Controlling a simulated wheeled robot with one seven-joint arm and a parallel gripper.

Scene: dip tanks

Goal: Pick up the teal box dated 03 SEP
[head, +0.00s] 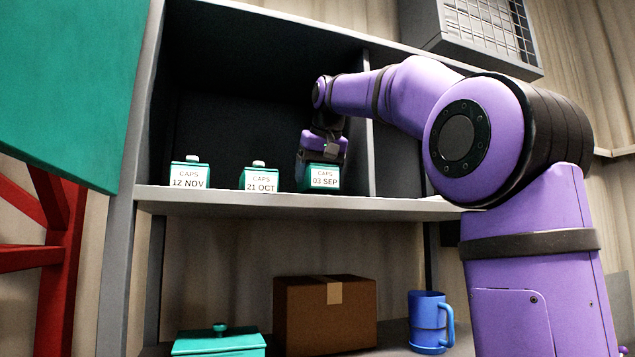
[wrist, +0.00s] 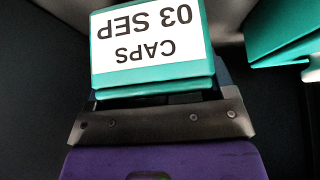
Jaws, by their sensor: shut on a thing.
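The teal box dated 03 SEP (head: 320,178) is at the right of a row of three teal boxes on the grey shelf (head: 400,209). Its white label reads CAPS 03 SEP. My gripper (head: 322,160) comes down on it from above and is shut on it. In the wrist view the same box (wrist: 150,45) fills the top middle, its label upside down, just beyond the dark gripper plate. The fingertips are mostly hidden. In the head view the box looks at shelf level; I cannot tell if it touches the shelf.
The teal box dated 21 OCT (head: 261,178) stands to the left, and the 12 NOV box (head: 190,175) farther left. A vertical divider (head: 372,160) is close on the right. Below are a cardboard box (head: 325,315), a blue mug (head: 427,322) and a teal lidded container (head: 219,342).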

